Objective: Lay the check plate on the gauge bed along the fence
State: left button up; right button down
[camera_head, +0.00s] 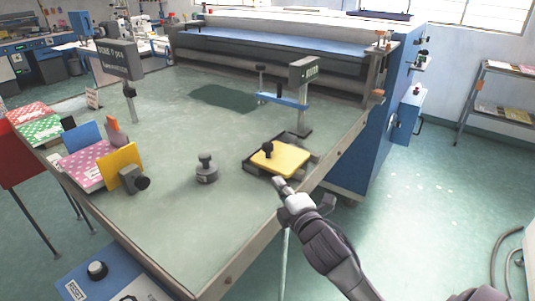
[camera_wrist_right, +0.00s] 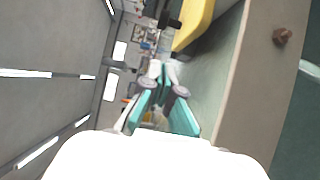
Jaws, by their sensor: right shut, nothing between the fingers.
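A yellow plate (camera_head: 290,158) with a black knob (camera_head: 267,147) lies flat in a low dark bed (camera_head: 251,166) near the table's right edge. It looks like the check plate on the gauge bed; I cannot make out the fence clearly. My right gripper (camera_head: 280,184) is shut and empty, just in front of the bed's near corner and apart from the knob. In the right wrist view its fingertips (camera_wrist_right: 165,74) are close together, with part of the yellow plate (camera_wrist_right: 195,24) beyond. My left gripper is not in view.
A grey knobbed weight (camera_head: 206,170) stands left of the bed. Coloured fabric stacks and an upright yellow panel (camera_head: 121,164) are at the left. A large blue machine (camera_head: 370,140) stands behind.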

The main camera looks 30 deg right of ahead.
aim_at(274, 162)
jog(key=w, duration=0.2)
jog(key=shift+w+d+r+p, duration=0.25)
jog(key=shift+w+p, duration=0.05)
jog(key=w, duration=0.3)
jog(key=shift+w+d+p, duration=0.3)
jog(key=shift+w, duration=0.05)
jog(key=w, duration=0.1)
jog(key=w+d, duration=0.1)
jog(key=w, duration=0.1)
jog(key=shift+w+f+p, duration=0.1)
jog(key=shift+p, duration=0.25)
jog(key=shift+w+d, duration=0.55)
jog(key=shift+d, duration=0.35)
jog(key=shift+w+d+f+p, duration=0.1)
jog(key=shift+w+d+p, duration=0.1)
jog(key=shift+d+p, duration=0.15)
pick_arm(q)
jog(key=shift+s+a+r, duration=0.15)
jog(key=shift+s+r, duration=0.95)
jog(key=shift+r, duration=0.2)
pick_arm(e)
jog(key=shift+w+d, duration=0.8)
jog(key=shift+d, duration=0.3)
jog(key=shift+a, duration=0.1)
